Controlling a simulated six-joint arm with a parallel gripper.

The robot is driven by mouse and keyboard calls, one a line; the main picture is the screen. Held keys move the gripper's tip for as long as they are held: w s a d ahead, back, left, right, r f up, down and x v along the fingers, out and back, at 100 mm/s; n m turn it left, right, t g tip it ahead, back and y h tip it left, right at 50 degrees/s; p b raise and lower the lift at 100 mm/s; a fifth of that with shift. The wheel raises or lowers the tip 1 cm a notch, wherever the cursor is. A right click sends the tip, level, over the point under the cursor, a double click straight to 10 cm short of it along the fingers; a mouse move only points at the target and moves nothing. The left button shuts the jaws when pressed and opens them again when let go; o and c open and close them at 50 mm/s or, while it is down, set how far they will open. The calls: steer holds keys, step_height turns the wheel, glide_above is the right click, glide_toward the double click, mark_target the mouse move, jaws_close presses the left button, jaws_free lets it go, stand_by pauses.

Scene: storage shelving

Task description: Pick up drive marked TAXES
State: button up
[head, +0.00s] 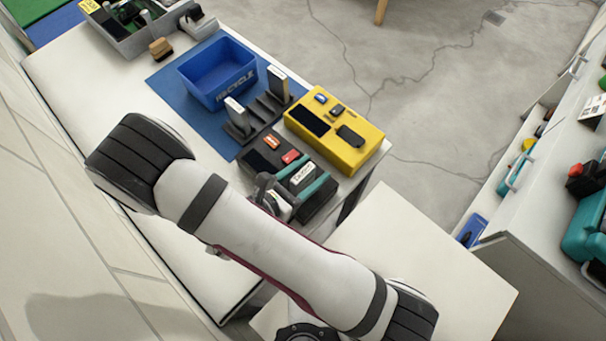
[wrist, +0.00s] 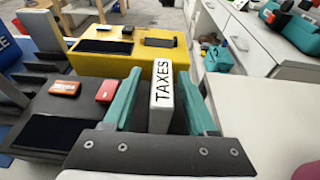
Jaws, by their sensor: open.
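The drive marked TAXES (wrist: 162,95) is a white-faced upright block with black lettering, in the middle of the wrist view. It also shows in the head view (head: 302,173), at the front right end of the dark holder. My gripper (wrist: 158,88) is open, with one teal finger on each side of the drive. A gap shows between the drive and each finger in the wrist view. The drive's lower part is hidden by the gripper's dark base, so I cannot see how it is seated. My arm covers part of the holder in the head view.
An orange drive (wrist: 65,88) and a red drive (wrist: 107,90) lie left of the fingers. A yellow block (head: 358,153) with dark devices stands behind. A blue RECYCLE bin (head: 204,91) and a dark rack with upright drives stand farther back on a blue mat.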

steer(key=shift+w+d+f, duration=0.1)
steer(key=shift+w+d, duration=0.2)
jaws_close()
stand_by(0.4)
